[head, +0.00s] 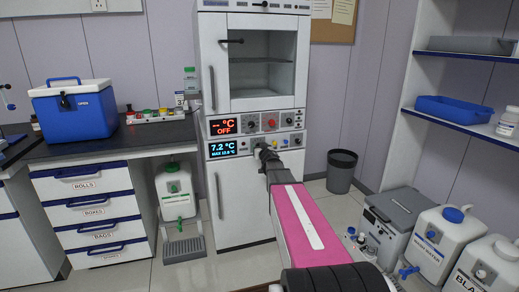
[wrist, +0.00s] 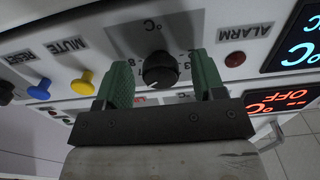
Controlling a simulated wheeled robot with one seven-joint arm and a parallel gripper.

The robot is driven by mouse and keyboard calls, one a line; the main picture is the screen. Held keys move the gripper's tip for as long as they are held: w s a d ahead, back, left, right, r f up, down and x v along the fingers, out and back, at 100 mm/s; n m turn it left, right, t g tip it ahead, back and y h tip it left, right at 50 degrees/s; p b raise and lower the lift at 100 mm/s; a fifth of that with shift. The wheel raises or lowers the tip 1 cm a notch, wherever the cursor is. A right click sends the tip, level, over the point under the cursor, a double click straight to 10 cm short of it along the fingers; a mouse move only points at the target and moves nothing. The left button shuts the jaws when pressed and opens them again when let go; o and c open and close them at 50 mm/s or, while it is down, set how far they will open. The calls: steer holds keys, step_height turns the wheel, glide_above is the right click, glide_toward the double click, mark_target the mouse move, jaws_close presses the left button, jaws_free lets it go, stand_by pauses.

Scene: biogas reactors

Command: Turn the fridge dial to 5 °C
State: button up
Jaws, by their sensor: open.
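The fridge (head: 233,198) is a white cabinet with two control panels below a glass-door section. The lower panel's blue display (head: 230,147) reads 7.2 °C, with a MAX line of about 12.8 °C. The black fridge dial (wrist: 161,70) shows in the wrist view below a °C label, with scale numbers partly hidden; its pointer setting cannot be read. My gripper (head: 264,153) is at the lower panel and hides the dial in the head view. In the wrist view its green-padded fingers (wrist: 162,66) are open, one on each side of the dial, with visible gaps.
The upper display (head: 222,126) glows red and reads OFF. A cooler box (head: 75,110) stands on the left counter. A bin (head: 342,171) and white jugs (head: 437,240) stand at right.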

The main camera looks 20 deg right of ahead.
steer(key=shift+w, duration=0.15)
steer(key=c, duration=0.9)
steer(key=shift+n, duration=0.3)
steer(key=n, duration=1.1)
steer(key=o, duration=0.9)
